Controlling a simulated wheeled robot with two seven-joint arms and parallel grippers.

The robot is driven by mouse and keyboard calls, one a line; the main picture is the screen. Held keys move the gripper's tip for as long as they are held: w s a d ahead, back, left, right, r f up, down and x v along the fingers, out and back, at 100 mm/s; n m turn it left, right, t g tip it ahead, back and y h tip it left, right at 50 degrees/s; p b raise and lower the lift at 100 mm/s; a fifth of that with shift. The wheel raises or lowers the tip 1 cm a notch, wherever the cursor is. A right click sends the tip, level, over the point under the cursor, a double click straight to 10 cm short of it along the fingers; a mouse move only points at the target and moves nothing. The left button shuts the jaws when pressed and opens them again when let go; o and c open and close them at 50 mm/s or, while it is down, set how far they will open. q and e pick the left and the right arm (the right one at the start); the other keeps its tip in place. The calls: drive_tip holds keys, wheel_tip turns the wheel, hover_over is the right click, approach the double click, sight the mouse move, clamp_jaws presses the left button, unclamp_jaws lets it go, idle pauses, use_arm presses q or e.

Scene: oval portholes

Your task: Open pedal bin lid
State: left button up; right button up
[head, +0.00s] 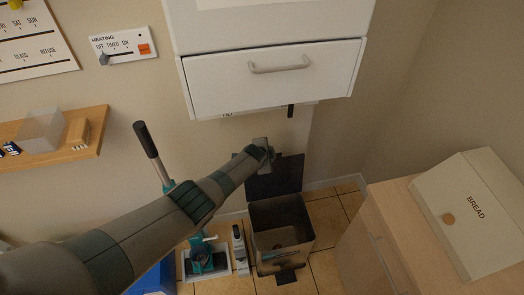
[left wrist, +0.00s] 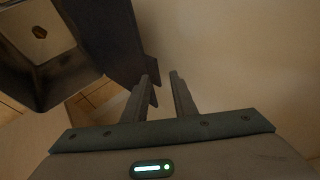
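The pedal bin (head: 262,222) is a dark square bin standing on the floor, with its pedal (head: 286,275) at the front. Its dark lid (head: 272,185) stands raised at the back, and the inside shows. In the left wrist view the bin (left wrist: 60,82) is at upper left, with the lid (left wrist: 112,35) beside my fingers. My left gripper (left wrist: 160,80) is open, with its two fingers apart and nothing visible between them. The left finger is close to the lid; I cannot tell whether they touch. In the head view the left gripper (head: 267,151) is above the lid. My right gripper is not in view.
A white drawer unit (head: 270,80) hangs above the bin. A wooden cabinet with a bread box (head: 475,213) stands at right. A tray with a teal device (head: 205,260) is left of the bin. A wooden shelf (head: 95,140) is on the left wall.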

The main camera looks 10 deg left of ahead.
use_arm(q)
drive_tip(key=p+v, duration=0.2)
drive_tip(key=v, duration=1.2)
drive_tip(key=shift+s+d+r+p, duration=0.15)
drive_tip(key=shift+s+d+p, duration=0.1)
drive_tip(key=shift+p, duration=0.15)
drive_tip(key=shift+w, duration=0.1)
drive_tip(key=s+a+f+n+g+b, duration=0.1)
drive_tip(key=s+a+f+n+b, duration=0.2)
drive_tip(key=s+f, duration=0.7)
drive_tip(key=s+a+f+n+g+y+b, duration=0.15)
drive_tip(key=s+a+f, duration=0.45)
drive_tip(key=f, duration=0.9)
drive_tip(key=s+a+f+n+g+b, duration=0.1)
drive_tip(key=s+a+f+n+b, duration=0.25)
drive_tip(key=s+f, duration=0.7)
drive_tip(key=s+a+f+n+g+b, duration=0.1)
drive_tip(key=s+f, duration=0.5)
drive_tip(key=s, duration=0.6)
drive_tip(key=s+a+f+n+g+b, duration=0.1)
drive_tip(key=s+a+f+n+b, duration=0.1)
drive_tip(key=s+f, duration=0.5)
drive_tip(key=s+a+f+n+g+b, duration=0.1)
drive_tip(key=s+f, duration=0.5)
drive_tip(key=s, duration=1.2)
drive_tip(key=a+n+y+b, duration=0.1)
drive_tip(key=a+b, duration=0.1)
drive_tip(key=shift+a+f+n+g, duration=0.3)
drive_tip(key=shift+a+f+g, duration=0.05)
